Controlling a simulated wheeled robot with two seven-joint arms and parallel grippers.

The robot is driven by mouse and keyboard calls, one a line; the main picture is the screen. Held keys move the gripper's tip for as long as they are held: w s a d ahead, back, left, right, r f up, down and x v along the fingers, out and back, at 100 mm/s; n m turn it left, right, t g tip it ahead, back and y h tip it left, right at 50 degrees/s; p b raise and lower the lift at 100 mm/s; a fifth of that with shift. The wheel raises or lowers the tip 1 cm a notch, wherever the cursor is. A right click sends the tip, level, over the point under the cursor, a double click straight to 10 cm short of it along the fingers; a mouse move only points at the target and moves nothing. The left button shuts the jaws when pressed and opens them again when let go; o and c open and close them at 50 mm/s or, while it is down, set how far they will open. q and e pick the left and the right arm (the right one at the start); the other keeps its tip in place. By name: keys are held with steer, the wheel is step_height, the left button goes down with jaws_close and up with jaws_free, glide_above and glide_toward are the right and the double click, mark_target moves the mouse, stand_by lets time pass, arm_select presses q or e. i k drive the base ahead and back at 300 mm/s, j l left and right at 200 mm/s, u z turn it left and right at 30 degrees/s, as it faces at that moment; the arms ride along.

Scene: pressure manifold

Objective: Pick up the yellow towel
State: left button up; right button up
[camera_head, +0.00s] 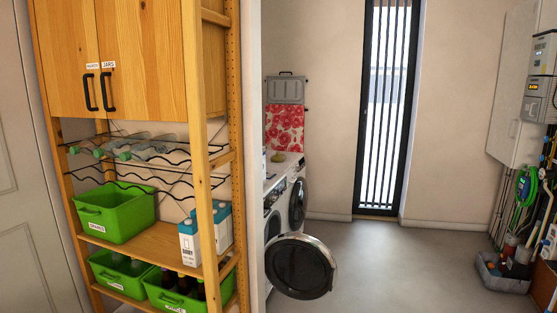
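A small yellow-green item (278,157) lies on top of the white washing machine (272,181) at the centre, beyond the wall edge. It is too small to tell whether it is the yellow towel. No other yellow cloth shows. Neither of my grippers is in view.
The round washer door (301,266) hangs open into the room. A wooden shelf (160,245) with green bins (112,212) and cartons (190,238) stands at the left. A red-patterned cloth (284,128) hangs behind the machines. The grey floor (400,265) is clear up to a grey bin (500,278).

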mark_target(277, 158)
steer(key=i+l+z, duration=0.3)
steer(key=i+z, duration=0.25)
steer(key=i, duration=0.3)
steer(key=i+l+z, duration=0.1)
steer(key=i+z, duration=0.2)
steer(key=i, duration=1.55)
